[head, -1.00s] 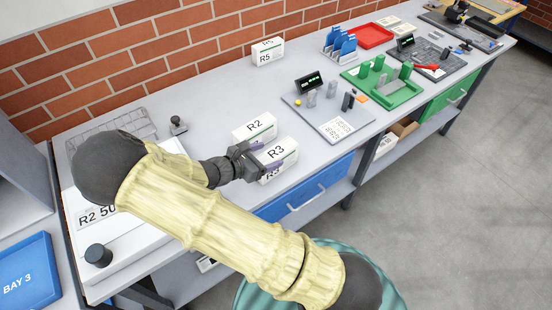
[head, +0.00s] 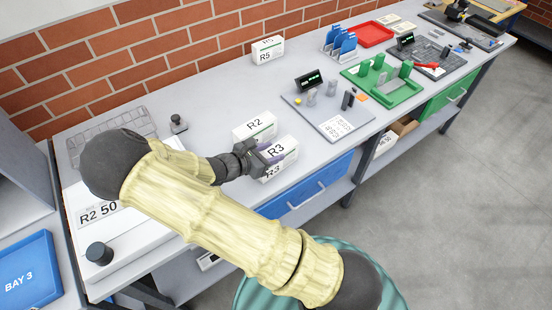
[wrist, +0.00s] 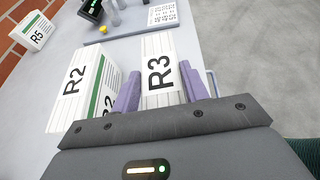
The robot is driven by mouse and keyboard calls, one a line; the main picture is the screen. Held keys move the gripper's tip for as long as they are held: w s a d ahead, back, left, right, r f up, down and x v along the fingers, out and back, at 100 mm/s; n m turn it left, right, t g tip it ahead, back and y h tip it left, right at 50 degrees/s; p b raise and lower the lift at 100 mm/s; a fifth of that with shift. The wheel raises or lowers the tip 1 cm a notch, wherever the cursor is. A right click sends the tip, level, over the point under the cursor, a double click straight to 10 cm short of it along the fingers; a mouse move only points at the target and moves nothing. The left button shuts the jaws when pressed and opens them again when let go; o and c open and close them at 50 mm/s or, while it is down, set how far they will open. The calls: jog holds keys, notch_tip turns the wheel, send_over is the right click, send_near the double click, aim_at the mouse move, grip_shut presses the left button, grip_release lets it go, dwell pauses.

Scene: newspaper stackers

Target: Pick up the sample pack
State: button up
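Several white packs with bold labels lie on the grey bench; none is visibly marked as a sample. The R3 pack (head: 280,151) is near the front edge, and it also shows in the wrist view (wrist: 160,72). My gripper (head: 268,154) is at this pack. In the wrist view its purple fingers (wrist: 160,88) stand one on each side of the R3 pack, close to its sides; firm contact is not clear. The R2 pack (head: 254,126) stands just behind and left, close to the left finger. The R3 pack's near end is hidden by my gripper.
The R5 pack (head: 267,50) stands by the brick wall. A grey board (head: 325,112) with a small display lies to the right, then a green tray (head: 384,88). A scale-like white unit with R2 50 (head: 97,214) is at left.

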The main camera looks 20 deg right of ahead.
grip_shut()
jog(key=shift+r, duration=0.1)
notch_tip(320, 180, up, 18)
dwell(0.5)
jog(key=shift+w, duration=0.1)
dwell(0.5)
